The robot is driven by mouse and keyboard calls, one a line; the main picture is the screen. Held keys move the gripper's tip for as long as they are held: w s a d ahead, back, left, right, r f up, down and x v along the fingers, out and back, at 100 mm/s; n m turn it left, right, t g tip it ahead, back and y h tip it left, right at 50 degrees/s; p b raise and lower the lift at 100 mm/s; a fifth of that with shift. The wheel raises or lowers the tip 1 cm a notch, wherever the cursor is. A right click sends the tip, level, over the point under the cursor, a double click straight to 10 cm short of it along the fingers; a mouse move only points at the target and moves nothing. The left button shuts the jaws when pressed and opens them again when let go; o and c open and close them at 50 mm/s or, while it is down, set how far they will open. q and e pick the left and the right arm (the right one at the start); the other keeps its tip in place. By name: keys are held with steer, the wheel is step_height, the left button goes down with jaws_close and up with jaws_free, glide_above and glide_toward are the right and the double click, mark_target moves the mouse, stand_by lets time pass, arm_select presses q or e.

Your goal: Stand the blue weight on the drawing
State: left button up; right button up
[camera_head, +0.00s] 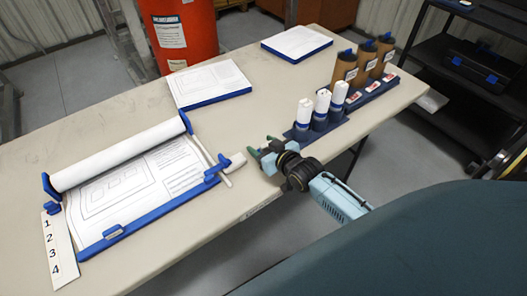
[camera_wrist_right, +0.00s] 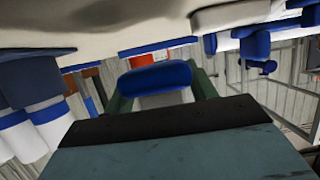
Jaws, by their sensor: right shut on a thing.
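The drawing (camera_head: 115,192) lies unrolled at the left of the table, with a white roll (camera_head: 115,155) along its far side and blue edge pieces. My right gripper (camera_head: 264,155) is over the table's front edge, right of the drawing and apart from it. In the right wrist view its green fingers are shut on the blue weight (camera_wrist_right: 155,78), which has a blue top and a pale lower part. My left gripper is not in view.
A blue rack with white-capped bottles (camera_head: 321,104) stands close behind my right gripper. Brown bottles (camera_head: 366,62) stand farther right. A number strip (camera_head: 58,245) lies at left. Paper stacks (camera_head: 208,84) lie at the back.

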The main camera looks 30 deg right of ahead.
step_height(320, 180, up, 5)
steer(key=shift+f+p, duration=0.1)
steer(key=shift+p, duration=0.4)
steer(key=shift+r, duration=0.45)
steer(key=shift+a+r, duration=0.15)
steer(key=s+a+r+m+h, duration=0.1)
steer(key=s+a+r, duration=0.25)
steer(key=r, duration=0.45)
steer(key=s+a+r, duration=0.3)
steer(key=a+r, duration=0.2)
steer(key=r, duration=0.3)
steer(key=shift+n+y, duration=0.4)
steer(key=w+d+f, duration=0.2)
steer(key=d+f, duration=0.1)
steer(key=f, duration=0.2)
steer(key=w+d+f, duration=0.2)
steer(key=d+f, duration=0.1)
steer(key=f, duration=0.3)
steer(key=w+d+f, duration=0.2)
steer(key=d+f, duration=0.1)
steer(key=f, duration=0.2)
steer(key=shift+w+f, duration=0.15)
steer(key=shift+w, duration=0.1)
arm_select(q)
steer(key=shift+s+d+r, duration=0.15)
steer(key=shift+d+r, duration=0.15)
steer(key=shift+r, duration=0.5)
arm_select(e)
steer(key=shift+a, duration=0.1)
